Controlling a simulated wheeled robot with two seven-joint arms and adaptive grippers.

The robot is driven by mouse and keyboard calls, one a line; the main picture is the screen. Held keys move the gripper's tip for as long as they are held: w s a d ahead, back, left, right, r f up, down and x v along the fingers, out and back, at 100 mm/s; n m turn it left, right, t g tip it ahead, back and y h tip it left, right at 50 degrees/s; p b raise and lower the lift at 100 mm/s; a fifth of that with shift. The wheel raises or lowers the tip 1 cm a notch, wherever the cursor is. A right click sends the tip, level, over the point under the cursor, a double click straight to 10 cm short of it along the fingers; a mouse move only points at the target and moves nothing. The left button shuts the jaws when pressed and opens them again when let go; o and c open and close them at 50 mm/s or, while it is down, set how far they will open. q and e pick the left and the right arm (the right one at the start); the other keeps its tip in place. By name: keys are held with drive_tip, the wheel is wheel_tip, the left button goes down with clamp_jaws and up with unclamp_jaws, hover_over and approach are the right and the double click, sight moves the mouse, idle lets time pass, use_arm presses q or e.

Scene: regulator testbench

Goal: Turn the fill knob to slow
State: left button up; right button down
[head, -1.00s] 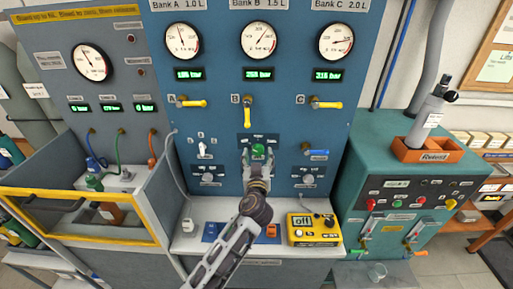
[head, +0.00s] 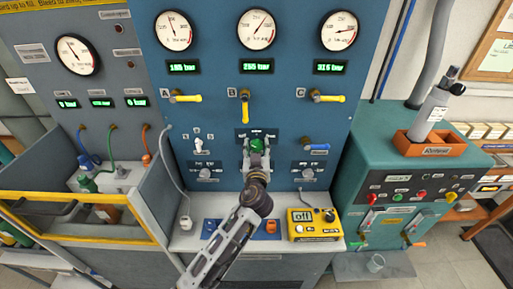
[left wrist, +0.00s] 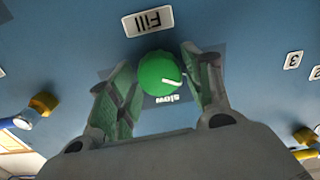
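The green fill knob (head: 257,145) sits on the blue panel below the Bank B valve. In the left wrist view the knob (left wrist: 160,73) shows a white pointer mark aimed right and slightly down. The "Fill" label (left wrist: 148,21) and the "slow" label (left wrist: 166,98) appear upside down there, on opposite sides of the knob. My left gripper (head: 257,155) is at the knob. In the left wrist view its two fingers (left wrist: 163,80) stand on either side of the knob, with a small gap visible at the right finger. My right gripper is not in view.
Yellow-handled valves, such as the Bank B valve (head: 245,108), stick out above the knob. A blue-handled valve (head: 315,147) is to its right and a white switch (head: 199,144) to its left. A yellow box reading "off" (head: 314,224) stands on the ledge below.

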use_arm(q)
drive_tip(key=c, duration=0.6)
drive_tip(key=shift+o, duration=0.2)
drive_tip(key=shift+m, duration=0.5)
drive_tip(key=m, duration=0.5)
drive_tip(key=shift+d+b, duration=0.1)
drive_tip(key=shift+b, duration=0.25)
drive_tip(key=m+p, duration=0.1)
drive_tip(key=m, duration=0.4)
drive_tip(key=shift+m, duration=0.4)
drive_tip(key=o, duration=1)
drive_tip(key=shift+d, duration=0.1)
